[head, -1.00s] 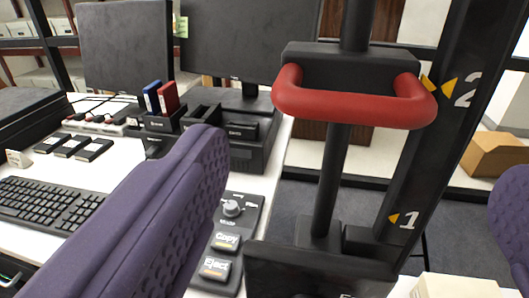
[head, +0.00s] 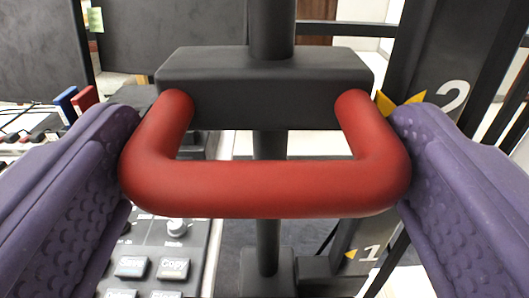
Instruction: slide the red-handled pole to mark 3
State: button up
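The red handle (head: 265,188) is a U-shaped bar fixed to a dark grey block (head: 262,75) on an upright dark pole (head: 270,25). It sits level with mark 2 (head: 452,97) on the dark scale post, by a yellow pointer. Mark 1 (head: 370,252) shows lower down. Mark 3 is out of view. My gripper (head: 265,125) is open, its purple padded fingers either side of the handle, close to its rounded ends. I cannot tell whether either finger touches it.
Red and blue binders (head: 84,98) and dark monitors stand behind, at the left. The scale post (head: 440,60) is close on the right.

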jog(key=shift+c, duration=0.4)
notch_tip(320, 180, up, 13)
jog(key=p, duration=0.5)
jog(key=shift+f+p, duration=0.15)
jog(key=shift+p, duration=0.15)
jog(key=o, duration=1.2)
jog(key=s, duration=0.7)
jog(key=shift+s+d+p, duration=0.15)
jog(key=shift+s+p, duration=0.15)
jog(key=shift+s, duration=0.1)
